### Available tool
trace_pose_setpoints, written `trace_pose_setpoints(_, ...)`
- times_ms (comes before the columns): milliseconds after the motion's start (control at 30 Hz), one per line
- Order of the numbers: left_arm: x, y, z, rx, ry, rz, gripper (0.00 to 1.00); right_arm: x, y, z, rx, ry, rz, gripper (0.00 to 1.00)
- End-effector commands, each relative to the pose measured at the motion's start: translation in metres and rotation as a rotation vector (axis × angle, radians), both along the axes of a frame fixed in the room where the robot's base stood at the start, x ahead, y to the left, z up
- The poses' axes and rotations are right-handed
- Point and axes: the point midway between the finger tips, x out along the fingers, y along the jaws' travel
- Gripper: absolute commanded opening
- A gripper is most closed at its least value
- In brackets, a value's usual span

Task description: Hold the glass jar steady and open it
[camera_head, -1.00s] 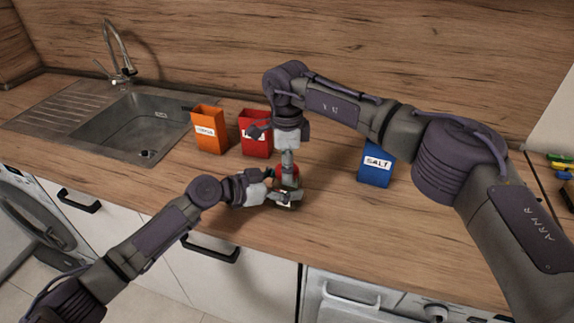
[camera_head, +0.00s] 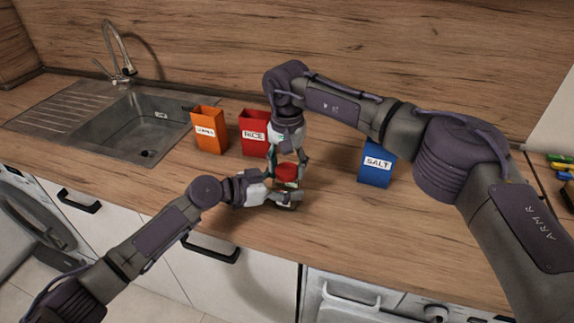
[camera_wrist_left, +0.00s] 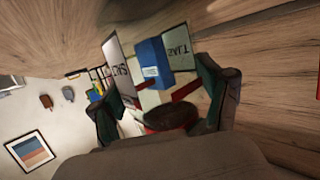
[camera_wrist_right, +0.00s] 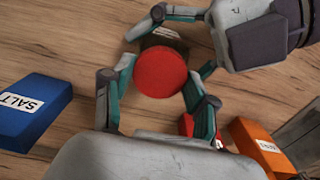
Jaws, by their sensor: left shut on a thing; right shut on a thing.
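The glass jar has a round red lid (camera_head: 287,171), seen near the counter's front edge in the head view. In the right wrist view the lid (camera_wrist_right: 161,72) hides most of the jar body (camera_wrist_right: 163,38). My left gripper (camera_head: 287,199) comes in low from the left and is shut on the jar body. My right gripper (camera_head: 288,178) points down from above and is shut on the lid, one finger on each side. I cannot tell whether the lid is loose.
An orange box (camera_head: 208,131) and a red rice box (camera_head: 254,134) stand behind the jar to the left. A blue salt box (camera_head: 375,165) stands to the right. The sink (camera_head: 130,130) is at the far left. Counter between jar and salt box is clear.

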Motion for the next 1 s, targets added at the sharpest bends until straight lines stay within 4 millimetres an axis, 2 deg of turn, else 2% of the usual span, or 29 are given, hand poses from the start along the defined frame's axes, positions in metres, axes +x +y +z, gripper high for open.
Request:
trace_pose_setpoints(367, 0.000, 0.000, -0.001, 0.001, 0.003, 0.000, 0.00, 0.000, 0.000, 0.002, 0.000, 0.000, -0.002, 0.16)
trace_pose_setpoints(1000, 0.000, 0.000, -0.001, 0.001, 0.003, 0.000, 0.00, 0.000, 0.000, 0.022, 0.000, -0.001, -0.002, 0.16)
